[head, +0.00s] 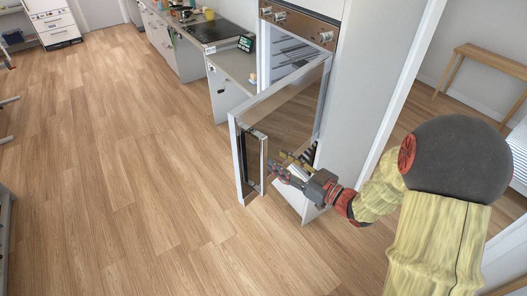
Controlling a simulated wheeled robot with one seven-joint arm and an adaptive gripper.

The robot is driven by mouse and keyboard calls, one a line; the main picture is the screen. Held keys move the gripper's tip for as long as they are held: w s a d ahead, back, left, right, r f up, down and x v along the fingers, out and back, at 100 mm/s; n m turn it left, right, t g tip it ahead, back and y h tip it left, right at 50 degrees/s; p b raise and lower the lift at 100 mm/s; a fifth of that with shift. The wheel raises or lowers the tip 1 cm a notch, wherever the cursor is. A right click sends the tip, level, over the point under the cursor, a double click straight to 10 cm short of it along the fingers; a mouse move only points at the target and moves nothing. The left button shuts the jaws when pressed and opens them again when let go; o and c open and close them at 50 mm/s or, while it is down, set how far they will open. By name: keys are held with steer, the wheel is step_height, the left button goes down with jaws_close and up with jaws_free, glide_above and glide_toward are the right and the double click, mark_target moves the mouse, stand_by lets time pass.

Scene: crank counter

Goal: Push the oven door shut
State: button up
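The oven door (288,112) stands wide open on the tall oven unit (318,33). It has a dark glass panel and a pale frame, and swings out sideways into the room. Its near edge carries a bar handle (263,162). Part of the oven's inside, with racks, shows behind the door's top edge. My gripper (279,166) is just right of the door's near edge, by the handle. I cannot tell whether it touches the door. The fingers are small and partly merge with dark shapes behind them, so their opening is unclear.
A counter (236,68) with a hob (216,30) and a small dark-screened device (247,43) runs left of the oven. A pale wall panel (345,90) stands right of the oven. The wooden floor (120,170) to the left is clear. A wooden bench (490,58) is at far right.

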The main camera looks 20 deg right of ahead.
mark_target(265, 152)
steer(key=shift+x, duration=3.85)
steer(key=shift+c, duration=1.1)
jaws_close()
